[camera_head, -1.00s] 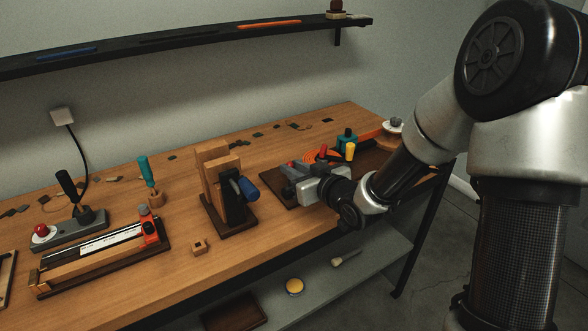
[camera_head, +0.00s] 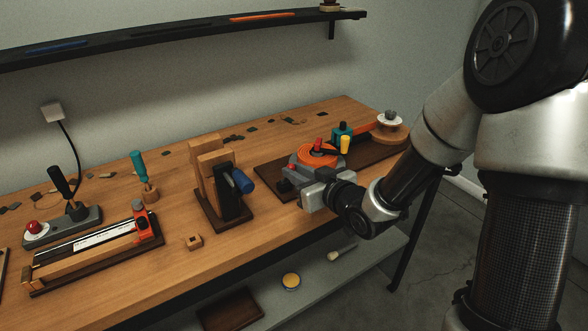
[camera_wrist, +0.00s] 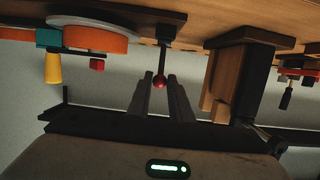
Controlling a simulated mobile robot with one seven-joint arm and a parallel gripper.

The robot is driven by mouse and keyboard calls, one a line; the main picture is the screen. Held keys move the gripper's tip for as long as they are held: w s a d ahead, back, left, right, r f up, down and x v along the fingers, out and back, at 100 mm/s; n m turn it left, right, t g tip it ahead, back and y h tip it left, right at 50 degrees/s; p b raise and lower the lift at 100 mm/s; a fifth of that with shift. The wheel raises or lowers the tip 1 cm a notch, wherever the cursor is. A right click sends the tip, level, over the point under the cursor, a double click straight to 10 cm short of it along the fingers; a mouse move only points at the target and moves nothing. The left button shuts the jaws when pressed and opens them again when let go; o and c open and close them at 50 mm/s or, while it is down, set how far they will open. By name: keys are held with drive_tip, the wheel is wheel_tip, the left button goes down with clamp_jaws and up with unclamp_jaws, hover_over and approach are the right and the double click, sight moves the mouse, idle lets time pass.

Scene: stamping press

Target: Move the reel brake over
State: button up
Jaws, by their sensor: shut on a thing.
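The reel brake shows in the wrist view as a dark rod with a red ball knob (camera_wrist: 160,80), standing out from a dark base. My gripper (camera_wrist: 159,82) is shut on the knob, which sits between its two fingertips. In the head view my gripper (camera_head: 290,179) is low at the front left of the reel's dark base board (camera_head: 270,171). The red knob (camera_head: 292,167) is partly hidden there by the fingers. The orange reel (camera_head: 316,155) lies flat just behind my gripper, with a small red piece (camera_head: 318,143) on top.
A teal block (camera_head: 342,130) with a yellow handle (camera_head: 345,145) stands right of the reel. A wooden press (camera_head: 211,170) with a blue handle stands to the left. A small wooden block (camera_head: 193,242) lies near the front edge. A wall shelf (camera_head: 180,40) runs above the bench.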

drive_tip(key=shift+s+d+f, duration=0.15)
drive_tip(key=shift+s+f, duration=0.05)
drive_tip(key=shift+s, duration=0.05)
drive_tip(key=shift+s+d+f+b, duration=0.45)
drive_tip(key=shift+s+f+b, duration=0.15)
drive_tip(key=shift+s+f, duration=0.1)
drive_tip(key=shift+s+d+f+b, duration=0.15)
drive_tip(key=shift+s+f+b, duration=0.1)
drive_tip(key=shift+b, duration=0.1)
drive_tip(key=o, duration=0.9)
drive_tip(key=shift+c, duration=0.2)
drive_tip(key=shift+r, duration=0.1)
